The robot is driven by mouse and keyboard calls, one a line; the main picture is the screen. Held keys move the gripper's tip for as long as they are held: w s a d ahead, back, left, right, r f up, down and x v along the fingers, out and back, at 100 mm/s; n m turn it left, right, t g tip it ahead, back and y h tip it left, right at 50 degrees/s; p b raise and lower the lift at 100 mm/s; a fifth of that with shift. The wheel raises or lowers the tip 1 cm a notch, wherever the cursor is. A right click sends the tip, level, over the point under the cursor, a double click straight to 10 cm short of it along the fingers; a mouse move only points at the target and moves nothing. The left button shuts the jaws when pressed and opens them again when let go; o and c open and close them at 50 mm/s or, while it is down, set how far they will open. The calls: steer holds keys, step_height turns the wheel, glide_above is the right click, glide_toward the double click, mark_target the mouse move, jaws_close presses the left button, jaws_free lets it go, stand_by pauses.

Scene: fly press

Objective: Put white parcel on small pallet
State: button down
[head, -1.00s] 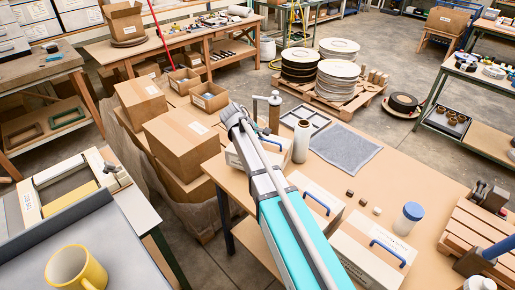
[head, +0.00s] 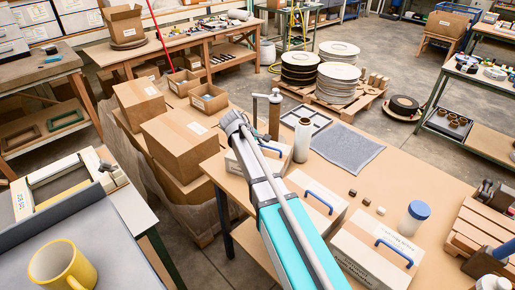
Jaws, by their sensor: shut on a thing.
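The small wooden pallet (head: 484,228) lies at the right end of the near workbench, cut off by the picture's right edge. I cannot pick out the white parcel for certain. My arm, with its teal and white link, rises from the bottom middle over the bench's left end. Its fingers are not visible, so I cannot see what they hold. Two white cases with blue handles stand on the bench, one beside my arm (head: 326,200) and one at the front (head: 372,256). Another white box (head: 277,163) is partly hidden behind my arm.
The bench (head: 385,172) also holds a grey mat (head: 346,148), a white cylinder (head: 302,140), a blue-lidded jar (head: 415,217) and small cubes. Brown cartons (head: 178,145) are stacked at its left. A yellow mug (head: 62,265) is at lower left. Floor shows beyond the bench.

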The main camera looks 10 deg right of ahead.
steer(key=shift+f, duration=0.1)
stand_by(0.3)
steer(key=c, duration=0.7)
jaws_free()
steer(key=shift+r, duration=0.2)
steer(key=shift+p+v, duration=0.8)
steer(key=shift+v, duration=0.05)
steer(key=p+v, duration=0.8)
steer(key=v, duration=0.2)
steer(key=shift+r, duration=0.1)
steer(key=shift+o, duration=0.4)
